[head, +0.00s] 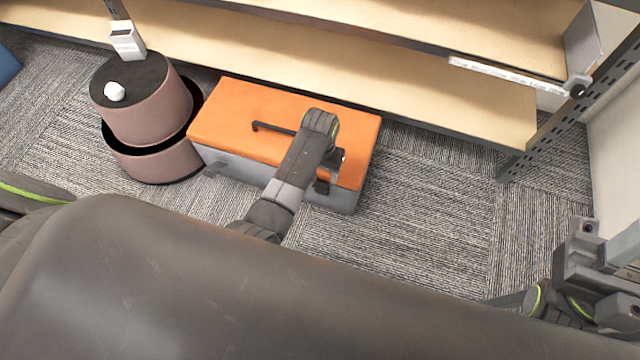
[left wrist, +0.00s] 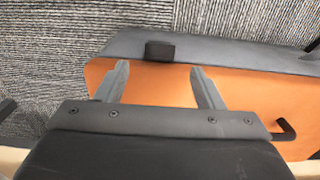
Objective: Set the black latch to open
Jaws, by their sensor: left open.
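A toolbox with an orange lid (head: 240,110) and a grey body (head: 345,203) sits on the carpet. The black latch (left wrist: 160,51) is a small dark block on the grey side at the lid's edge in the left wrist view. In the head view a dark patch there (head: 321,187) shows just below my gripper. My left gripper (left wrist: 160,84) is open and empty over the lid. Its fingertips are spread to either side of the latch and stop short of it in the picture. In the head view my wrist hides part of the lid. My right gripper (head: 600,270) is partly visible at bottom right; its jaws are unclear.
A black handle (head: 270,128) lies on the lid. A round brown two-tier stand (head: 150,110) with a white object (head: 115,91) is left of the toolbox. Wooden shelves (head: 420,95) run behind, with a metal upright at right. Carpet (head: 430,210) right of the toolbox is clear.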

